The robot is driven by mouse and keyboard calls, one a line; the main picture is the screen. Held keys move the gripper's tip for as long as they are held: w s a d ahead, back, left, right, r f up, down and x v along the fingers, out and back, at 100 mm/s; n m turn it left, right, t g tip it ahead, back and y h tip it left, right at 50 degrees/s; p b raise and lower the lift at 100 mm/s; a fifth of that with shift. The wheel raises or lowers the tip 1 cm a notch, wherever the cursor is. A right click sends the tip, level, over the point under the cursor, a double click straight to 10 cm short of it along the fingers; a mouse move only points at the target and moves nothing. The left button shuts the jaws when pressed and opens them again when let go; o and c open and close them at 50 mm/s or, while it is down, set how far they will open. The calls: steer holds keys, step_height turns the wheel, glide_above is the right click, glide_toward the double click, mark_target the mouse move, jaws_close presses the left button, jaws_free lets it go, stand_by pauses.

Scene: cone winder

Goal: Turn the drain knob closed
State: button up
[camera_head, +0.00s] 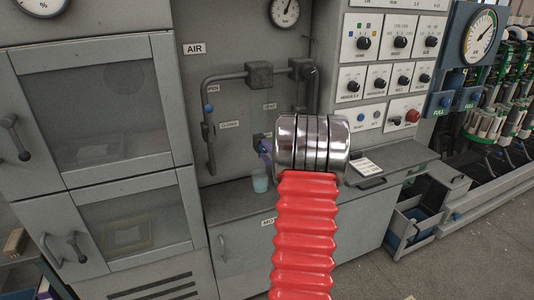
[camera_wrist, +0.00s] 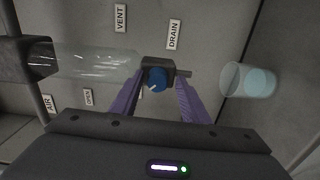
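The drain knob (camera_wrist: 157,78) is a small round blue knob with a pale pointer, on a dark block beside the DRAIN label (camera_wrist: 174,34) in the wrist view. My gripper (camera_wrist: 160,88) has two purple fingers, apart, one on each side of the knob. A gap shows between each finger and the knob; I cannot tell whether the tips reach past it. In the head view my gripper (camera_head: 265,147) is mostly hidden behind my silver wrist and red arm, and the knob is hidden there.
A clear cup (camera_head: 260,181) stands on the ledge below the drain; it is at right in the wrist view (camera_wrist: 248,80). A transparent cylinder (camera_wrist: 95,66) lies left of the knob in the wrist view. Grey pipework (camera_head: 232,76) runs above.

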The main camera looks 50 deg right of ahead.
steer(key=shift+s+r, duration=0.1)
steer(key=shift+s+a, duration=0.25)
steer(key=shift+s, duration=0.3)
steer(key=v, duration=1.2)
steer(key=shift+s+a, duration=0.1)
steer(key=shift+s, duration=0.05)
